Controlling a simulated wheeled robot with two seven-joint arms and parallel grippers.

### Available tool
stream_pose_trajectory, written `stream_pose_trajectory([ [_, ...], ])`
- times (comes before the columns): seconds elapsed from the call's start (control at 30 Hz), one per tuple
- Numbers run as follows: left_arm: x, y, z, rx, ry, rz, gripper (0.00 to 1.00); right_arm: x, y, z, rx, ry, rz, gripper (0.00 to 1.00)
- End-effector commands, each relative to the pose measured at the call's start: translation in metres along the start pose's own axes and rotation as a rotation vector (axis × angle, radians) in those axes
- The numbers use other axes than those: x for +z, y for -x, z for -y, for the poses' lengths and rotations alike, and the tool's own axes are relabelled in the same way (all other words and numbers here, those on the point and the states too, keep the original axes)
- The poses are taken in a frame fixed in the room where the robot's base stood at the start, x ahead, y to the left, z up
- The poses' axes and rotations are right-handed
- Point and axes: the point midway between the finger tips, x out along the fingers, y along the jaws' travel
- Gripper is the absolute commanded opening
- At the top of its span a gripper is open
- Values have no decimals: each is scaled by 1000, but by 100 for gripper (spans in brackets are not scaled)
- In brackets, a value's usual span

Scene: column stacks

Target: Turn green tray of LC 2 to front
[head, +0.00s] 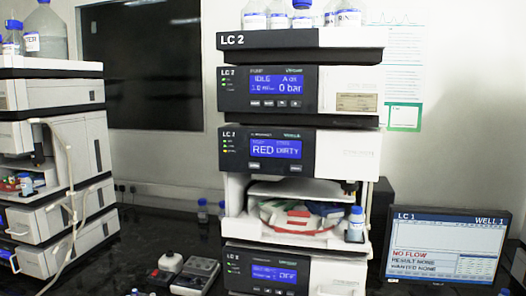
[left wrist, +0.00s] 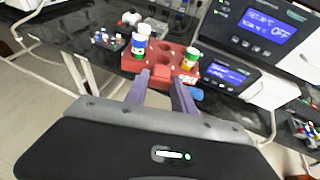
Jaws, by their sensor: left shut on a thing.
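The LC 2 stack stands in the middle of the head view. Its open bay holds a round tray carousel (head: 268,212), with a red tray (head: 298,214) facing front. The LC 2 display (head: 275,149) reads "RED DIRTY". In the left wrist view, my left gripper (left wrist: 162,78) is shut on a red vial rack (left wrist: 172,62). My right gripper is in neither view.
A blue-capped bottle (head: 355,224) stands at the bay's right front. A control box (head: 195,275) lies on the black bench left of LC 2. Another instrument stack (head: 57,130) stands at the left. The LC 1 monitor (head: 446,245) at the right reads "NO FLOW".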

Motion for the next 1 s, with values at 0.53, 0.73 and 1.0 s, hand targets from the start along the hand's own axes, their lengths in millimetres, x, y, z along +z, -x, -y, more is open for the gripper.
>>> stream_pose_trajectory([
  [0.53, 0, 0, 0, 0, 0, 1, 0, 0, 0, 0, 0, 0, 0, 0],
  [0.73, 1, 0, 0, 0, 0, 1, 0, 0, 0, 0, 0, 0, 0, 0],
  [1.0, 1, 0, 0, 0, 0, 1, 0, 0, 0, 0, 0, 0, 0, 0],
])
